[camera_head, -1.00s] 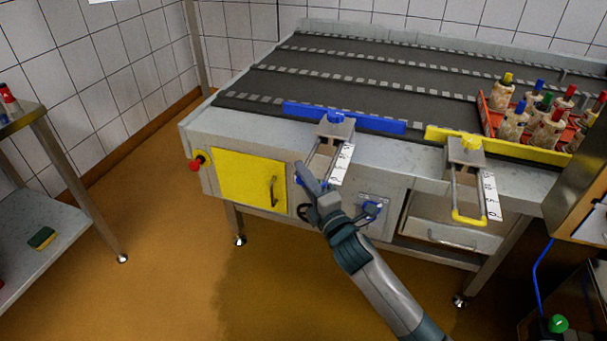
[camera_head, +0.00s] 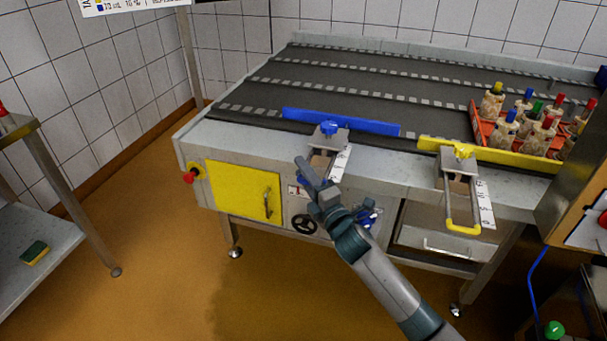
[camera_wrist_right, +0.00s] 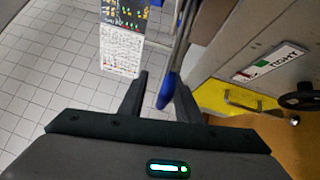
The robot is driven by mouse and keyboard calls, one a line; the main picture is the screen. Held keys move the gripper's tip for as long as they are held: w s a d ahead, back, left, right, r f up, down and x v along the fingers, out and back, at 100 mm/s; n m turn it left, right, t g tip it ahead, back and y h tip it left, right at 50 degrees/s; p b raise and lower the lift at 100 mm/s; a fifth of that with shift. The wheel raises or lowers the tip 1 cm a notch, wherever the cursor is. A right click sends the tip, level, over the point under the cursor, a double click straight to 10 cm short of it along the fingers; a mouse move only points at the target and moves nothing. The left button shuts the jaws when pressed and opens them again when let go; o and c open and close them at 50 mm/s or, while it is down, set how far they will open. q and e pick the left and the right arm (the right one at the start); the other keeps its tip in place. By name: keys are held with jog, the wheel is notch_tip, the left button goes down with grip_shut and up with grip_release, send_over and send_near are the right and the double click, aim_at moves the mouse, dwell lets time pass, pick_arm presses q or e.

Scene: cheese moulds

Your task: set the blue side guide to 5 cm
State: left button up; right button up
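The blue side guide is a long bar (camera_head: 365,125) along the belt's near edge, with a blue knob (camera_head: 329,128) on its bracket. Its slide runs towards me beside a white scale strip (camera_head: 341,160); the reading is too small to make out. My right gripper (camera_head: 312,170) is at the slide's near end and covers part of it. In the wrist view the open right gripper (camera_wrist_right: 158,88) has the slide's blue handle (camera_wrist_right: 167,90) between its fingers, nearer the right finger. I cannot tell whether they touch. My left gripper is out of view.
A yellow guide (camera_head: 490,155) with its own slide and scale stands to the right. Below are a black handwheel (camera_head: 304,224), a yellow door (camera_head: 238,187) and a TIGHT label (camera_wrist_right: 270,62). Floor is free in front.

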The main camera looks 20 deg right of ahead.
jog(key=shift+s+f, duration=0.1)
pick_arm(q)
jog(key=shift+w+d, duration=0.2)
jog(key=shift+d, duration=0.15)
pick_arm(e)
jog(key=v, duration=1.7)
jog(key=shift+s, duration=0.15)
